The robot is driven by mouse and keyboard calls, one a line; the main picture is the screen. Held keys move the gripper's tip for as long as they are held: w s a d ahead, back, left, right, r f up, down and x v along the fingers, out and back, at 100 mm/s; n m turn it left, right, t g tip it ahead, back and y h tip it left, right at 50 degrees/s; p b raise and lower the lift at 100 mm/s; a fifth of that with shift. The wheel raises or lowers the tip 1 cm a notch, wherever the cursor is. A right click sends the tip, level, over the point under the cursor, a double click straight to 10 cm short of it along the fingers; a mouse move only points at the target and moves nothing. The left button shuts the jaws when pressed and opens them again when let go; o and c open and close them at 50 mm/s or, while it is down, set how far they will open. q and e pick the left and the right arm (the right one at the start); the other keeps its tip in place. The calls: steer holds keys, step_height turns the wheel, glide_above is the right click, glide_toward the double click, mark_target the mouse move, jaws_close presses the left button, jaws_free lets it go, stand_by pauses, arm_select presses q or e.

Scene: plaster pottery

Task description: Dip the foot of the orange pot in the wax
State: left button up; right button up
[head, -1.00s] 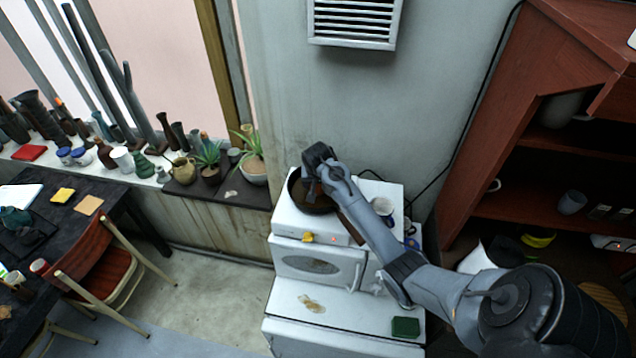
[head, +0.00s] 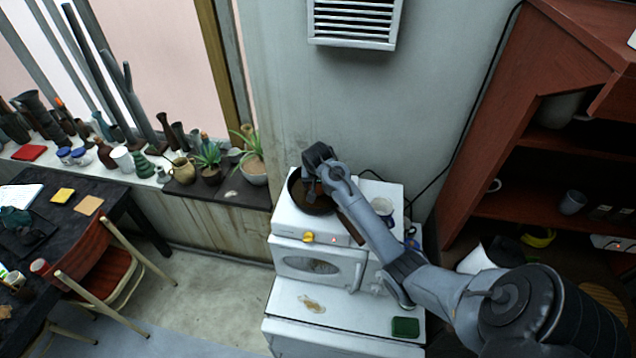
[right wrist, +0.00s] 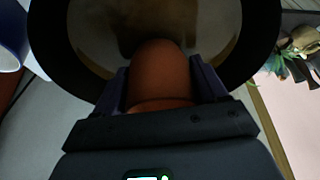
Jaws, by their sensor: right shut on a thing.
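My right gripper (right wrist: 165,92) is shut on the orange pot (right wrist: 160,75), which shows between the fingers in the right wrist view. The gripper is over the dark pan (head: 300,198) on the white stove top, and it hides most of the pot in the head view. The pan's dark rim (right wrist: 250,50) and the brownish wax (right wrist: 100,30) in it show beyond the pot. I cannot tell whether the pot's foot touches the wax. My left gripper is not in view.
A white mug (head: 383,209) stands on the stove to the right of the pan. Potted plants (head: 250,165) and vases stand on the ledge to the left. A red shelf (head: 540,150) stands at the right. A green sponge (head: 405,327) lies on the lower white surface.

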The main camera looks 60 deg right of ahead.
stand_by(0.8)
steer(key=shift+r, duration=0.85)
steer(key=shift+r, duration=0.2)
stand_by(0.4)
step_height(320, 180, up, 8)
steer(key=shift+r, duration=0.2)
stand_by(0.8)
